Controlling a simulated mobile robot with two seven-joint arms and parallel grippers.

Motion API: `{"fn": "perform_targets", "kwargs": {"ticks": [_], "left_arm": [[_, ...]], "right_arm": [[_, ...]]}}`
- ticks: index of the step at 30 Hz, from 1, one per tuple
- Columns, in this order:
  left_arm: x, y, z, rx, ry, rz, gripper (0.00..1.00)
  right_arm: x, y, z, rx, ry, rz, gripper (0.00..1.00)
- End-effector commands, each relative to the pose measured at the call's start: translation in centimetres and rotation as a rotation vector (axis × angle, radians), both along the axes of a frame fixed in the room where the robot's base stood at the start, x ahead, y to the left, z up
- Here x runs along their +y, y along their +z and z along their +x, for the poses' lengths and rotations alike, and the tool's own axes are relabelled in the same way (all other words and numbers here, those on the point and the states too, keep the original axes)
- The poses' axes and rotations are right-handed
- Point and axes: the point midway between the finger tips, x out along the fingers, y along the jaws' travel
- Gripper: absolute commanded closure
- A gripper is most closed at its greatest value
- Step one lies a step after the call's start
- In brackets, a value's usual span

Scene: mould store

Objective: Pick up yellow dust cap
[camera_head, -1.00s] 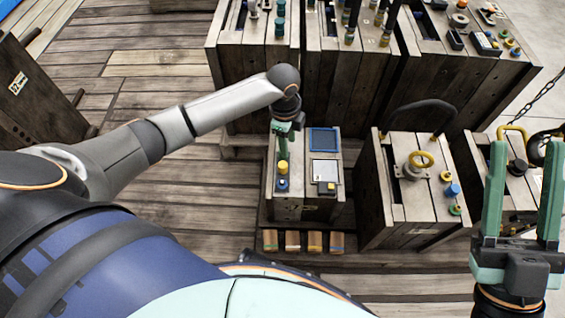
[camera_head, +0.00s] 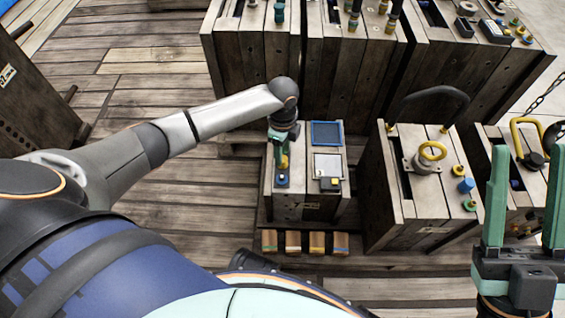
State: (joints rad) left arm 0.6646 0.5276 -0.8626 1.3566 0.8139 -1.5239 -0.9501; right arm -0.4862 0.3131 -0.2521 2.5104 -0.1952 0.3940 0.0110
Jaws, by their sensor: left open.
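The yellow dust cap (camera_head: 284,163) sits on top of a small wooden-sided block (camera_head: 290,207) near the middle of the head view, just behind a blue fitting (camera_head: 283,180). My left gripper (camera_head: 281,158) points down over the cap and is open. Its green fingers partly hide the cap, and I cannot tell whether they touch it. My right gripper (camera_head: 525,198) is at the right edge, fingers pointing up, open and empty.
A blue-framed tray (camera_head: 325,134) and a pale square pad (camera_head: 327,166) lie beside the cap. A mould with a yellow lifting ring (camera_head: 432,151) stands to the right. Larger moulds (camera_head: 335,85) stand behind. Several small wooden blocks (camera_head: 293,242) line the front. Plank floor is clear at left.

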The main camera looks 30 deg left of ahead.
Motion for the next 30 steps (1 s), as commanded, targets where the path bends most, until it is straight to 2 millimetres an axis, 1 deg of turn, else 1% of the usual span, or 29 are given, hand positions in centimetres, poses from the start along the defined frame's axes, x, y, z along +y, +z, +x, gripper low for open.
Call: {"fn": "perform_targets", "kwargs": {"ticks": [1,3,6,11,14,24,25,30], "left_arm": [[0.0,-1.5,-0.1,0.002,0.000,0.001,0.50],[0.0,-2.4,-0.1,0.002,0.000,0.001,0.50],[0.0,-2.7,-0.1,0.000,0.001,0.000,0.50],[0.0,-2.6,-0.1,0.000,0.001,0.000,0.50],[0.0,-2.5,-0.1,0.000,0.001,0.000,0.59],[0.0,-2.5,-0.1,-0.001,0.001,0.000,0.97],[0.0,-2.5,0.0,-0.001,0.001,0.000,1.00],[0.0,-2.5,0.0,-0.001,0.001,0.001,1.00]], "right_arm": [[0.1,-1.2,0.0,0.001,-0.002,-0.004,0.50],[0.1,-1.8,0.1,0.003,-0.004,-0.011,0.50],[0.3,-2.0,0.1,0.005,-0.006,-0.019,0.50],[0.3,-1.9,0.1,0.008,-0.007,-0.018,0.50],[0.3,-1.9,0.1,0.009,-0.007,-0.015,0.50],[0.2,-1.8,0.1,0.010,-0.007,-0.009,0.50],[0.2,-1.8,0.1,0.010,-0.007,-0.009,0.50],[0.2,-1.8,0.1,0.009,-0.007,-0.009,0.50]]}}
